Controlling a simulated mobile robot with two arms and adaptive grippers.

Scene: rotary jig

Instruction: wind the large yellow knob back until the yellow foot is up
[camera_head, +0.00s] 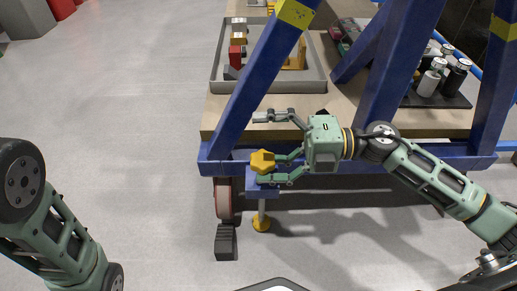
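The large yellow knob (263,161) is a lobed star shape at the left front corner of the blue frame. A grey rod runs down below its blue bracket to the round yellow foot (261,224), low by the floor; I cannot tell whether it touches. My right gripper (260,149) comes in from the right with its fingers spread. One finger is well above the knob, others are beside and just below it. It looks open; contact with the knob is unclear. My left arm shows at the left, its gripper out of view.
The blue frame's posts rise around the wooden bench top (355,118). A grey tray (268,88) with several parts lies on it, and a dark tray (448,101) with cylinders stands at the right. A caster wheel (224,200) is left of the foot. The floor at left is clear.

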